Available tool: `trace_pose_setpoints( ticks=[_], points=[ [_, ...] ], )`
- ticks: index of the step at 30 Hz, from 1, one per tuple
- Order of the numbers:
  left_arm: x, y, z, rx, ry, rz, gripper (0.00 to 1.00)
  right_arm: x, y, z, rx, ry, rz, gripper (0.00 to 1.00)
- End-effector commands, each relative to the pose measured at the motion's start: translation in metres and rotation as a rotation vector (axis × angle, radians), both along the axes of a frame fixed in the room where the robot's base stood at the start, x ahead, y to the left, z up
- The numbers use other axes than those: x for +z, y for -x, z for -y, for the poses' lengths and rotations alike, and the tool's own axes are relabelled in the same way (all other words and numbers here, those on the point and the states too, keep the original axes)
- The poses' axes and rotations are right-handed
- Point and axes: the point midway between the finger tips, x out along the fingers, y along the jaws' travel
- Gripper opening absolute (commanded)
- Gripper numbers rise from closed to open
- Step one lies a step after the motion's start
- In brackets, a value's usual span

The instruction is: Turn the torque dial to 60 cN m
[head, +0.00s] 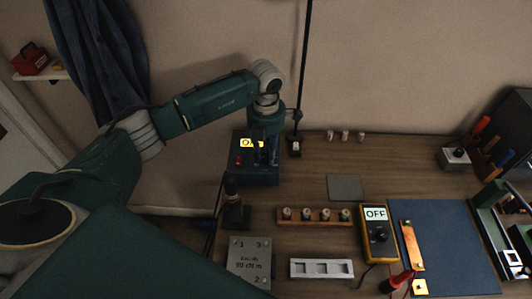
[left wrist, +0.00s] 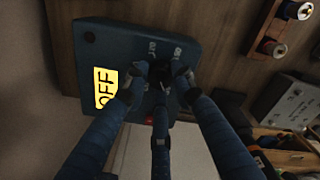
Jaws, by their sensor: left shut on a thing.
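The blue control box (head: 258,178) stands at the back of the bench in the head view; it fills the upper middle of the left wrist view (left wrist: 112,45). My left gripper (head: 266,152) reaches down over the box from above. In the left wrist view its blue fingers (left wrist: 160,80) are shut on the dark torque dial (left wrist: 163,66). The fingers hide much of the dial; small white scale marks show beside it, and its exact setting cannot be read. My right gripper is not in view.
A dark screwdriver-like tool (head: 233,205) stands in front of the box. A thin pole (head: 306,60) rises beside my gripper.

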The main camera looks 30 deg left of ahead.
Motion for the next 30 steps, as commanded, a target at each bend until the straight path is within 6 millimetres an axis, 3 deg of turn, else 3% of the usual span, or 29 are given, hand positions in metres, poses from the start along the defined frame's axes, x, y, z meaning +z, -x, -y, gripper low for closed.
trace_pose_setpoints(
  ticks=[8,30],
  points=[
    [-0.003,-0.001,-0.001,-0.143,-0.002,0.004,0.0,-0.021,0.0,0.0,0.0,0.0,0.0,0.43],
    [-0.001,-0.002,-0.001,-0.801,-0.002,0.005,0.0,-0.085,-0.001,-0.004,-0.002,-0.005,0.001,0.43]
  ],
)
